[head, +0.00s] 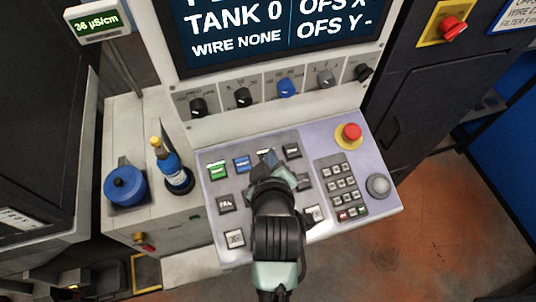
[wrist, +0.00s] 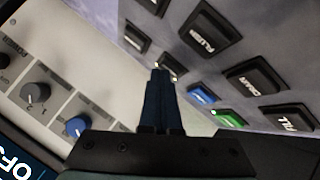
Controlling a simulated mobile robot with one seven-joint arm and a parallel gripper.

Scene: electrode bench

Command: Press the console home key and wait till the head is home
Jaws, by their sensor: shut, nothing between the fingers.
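The sloped lilac console panel (head: 325,147) holds several keys. Its top row has a green key (head: 217,171), a blue key (head: 242,164), a key mostly hidden by my gripper, and a black key (head: 292,151). My gripper (head: 266,156) is shut and empty, pointing down at the hidden key. In the wrist view, the closed fingertips (wrist: 160,73) are right beside that key (wrist: 177,70), with the blue key (wrist: 202,95) and green key (wrist: 229,118) beyond. I cannot tell whether the tips touch it. Small labels are unreadable, so I cannot identify the home key. No machine head shows.
The screen (head: 285,30) reads "TANK 0" and "WIRE NONE". Several knobs (head: 286,88) line the strip below it. A red stop button (head: 351,132), keypad (head: 342,185) and grey dial (head: 378,185) are on the right. A blue bottle (head: 175,172) and blue container (head: 125,187) stand left.

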